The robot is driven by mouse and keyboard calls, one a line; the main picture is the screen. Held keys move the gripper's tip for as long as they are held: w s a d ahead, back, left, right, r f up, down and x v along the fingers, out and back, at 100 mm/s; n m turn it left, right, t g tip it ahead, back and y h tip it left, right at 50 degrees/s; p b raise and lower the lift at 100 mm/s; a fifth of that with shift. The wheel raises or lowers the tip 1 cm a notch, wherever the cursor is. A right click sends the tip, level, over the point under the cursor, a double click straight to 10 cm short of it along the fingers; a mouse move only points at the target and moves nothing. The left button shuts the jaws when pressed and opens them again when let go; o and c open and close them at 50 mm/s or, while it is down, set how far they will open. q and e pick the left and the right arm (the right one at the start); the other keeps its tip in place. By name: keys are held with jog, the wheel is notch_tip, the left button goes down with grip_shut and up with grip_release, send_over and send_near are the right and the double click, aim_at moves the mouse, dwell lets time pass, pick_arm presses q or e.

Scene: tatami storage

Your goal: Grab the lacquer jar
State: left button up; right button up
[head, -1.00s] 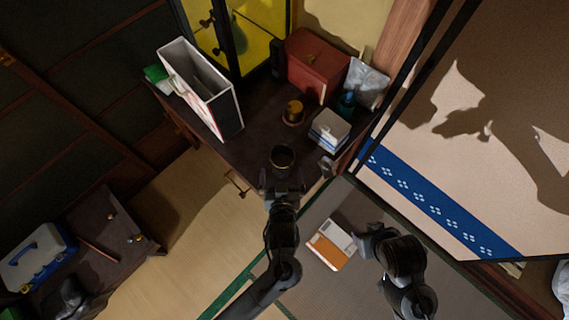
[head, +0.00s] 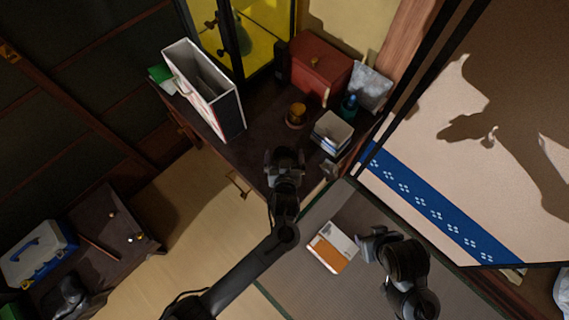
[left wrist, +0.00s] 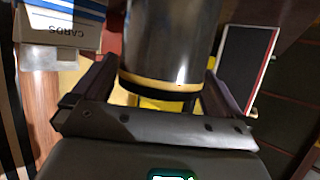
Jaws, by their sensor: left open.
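The lacquer jar is a glossy black cylinder (left wrist: 170,40) with a gold band near its edge in the left wrist view. My left gripper (left wrist: 158,92) is open, with one finger on each side of the jar. I cannot tell whether the fingers touch it. In the head view my left gripper (head: 285,157) is over the front part of the dark desk (head: 255,140) and mostly hides the jar. My right gripper (head: 367,240) is beside an orange and white box; its jaws are too dark to read.
An amber round container (head: 297,113) stands behind the left gripper. A card box (head: 331,132) is to its right, a white open file box (head: 205,85) to its left, and a red chest (head: 320,68) at the back. The orange and white box (head: 333,247) lies on the grey mat.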

pick_arm(q)
jog(key=shift+c, duration=0.2)
jog(key=c, duration=1.2)
jog(key=shift+r, duration=0.15)
jog(key=shift+c, duration=0.2)
